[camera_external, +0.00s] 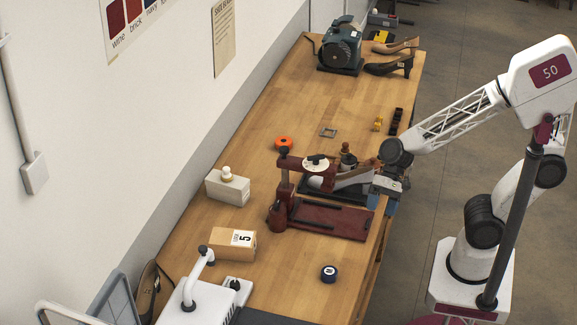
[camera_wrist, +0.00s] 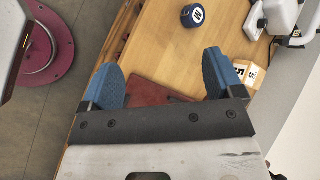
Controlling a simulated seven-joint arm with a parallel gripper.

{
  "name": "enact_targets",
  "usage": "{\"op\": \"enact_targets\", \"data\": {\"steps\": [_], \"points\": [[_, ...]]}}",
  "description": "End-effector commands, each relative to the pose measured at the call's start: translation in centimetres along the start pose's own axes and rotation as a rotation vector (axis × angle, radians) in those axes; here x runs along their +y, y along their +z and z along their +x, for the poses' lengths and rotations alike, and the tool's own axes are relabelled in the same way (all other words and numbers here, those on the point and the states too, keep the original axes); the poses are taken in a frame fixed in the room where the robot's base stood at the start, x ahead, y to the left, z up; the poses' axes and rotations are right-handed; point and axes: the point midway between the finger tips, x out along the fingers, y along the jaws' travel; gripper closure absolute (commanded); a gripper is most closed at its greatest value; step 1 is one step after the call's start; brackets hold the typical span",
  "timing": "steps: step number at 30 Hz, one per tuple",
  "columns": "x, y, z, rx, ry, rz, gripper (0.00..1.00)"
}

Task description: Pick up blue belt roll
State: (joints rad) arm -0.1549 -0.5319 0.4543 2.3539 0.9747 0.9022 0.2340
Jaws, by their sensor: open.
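The blue belt roll (camera_external: 329,273) is a small dark blue roll with a white label on its top. It lies on the front part of the wooden bench, near the right edge. In the wrist view the roll (camera_wrist: 193,15) is at the top, beyond my fingertips. My gripper (camera_external: 382,204) is over the bench's right edge, beside the dark red press and well behind the roll in the external view. In the wrist view its two blue fingers (camera_wrist: 163,78) are wide apart, with nothing held between them.
A dark red press (camera_external: 330,220) stands close to my gripper. A cardboard box (camera_external: 233,245) and a white machine (camera_external: 200,290) are left of the roll. The bench around the blue roll is clear.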

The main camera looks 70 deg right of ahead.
Motion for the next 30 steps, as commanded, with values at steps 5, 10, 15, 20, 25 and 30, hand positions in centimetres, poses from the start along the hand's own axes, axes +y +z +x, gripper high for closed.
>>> {"op": "enact_targets", "data": {"steps": [5,10,15,20,25,30], "points": [[-1.7,-0.5,3.9,-0.081,-0.103,0.210,0.13],[-3.1,-1.2,7.3,-0.145,-0.195,0.419,0.13],[-4.1,-2.4,10.7,-0.198,-0.279,0.634,0.13],[-4.5,-3.8,13.8,-0.238,-0.353,0.838,0.13],[-4.4,-5.2,16.4,-0.263,-0.415,1.013,0.13],[-4.2,-6.0,17.8,-0.273,-0.450,1.110,0.13]]}}
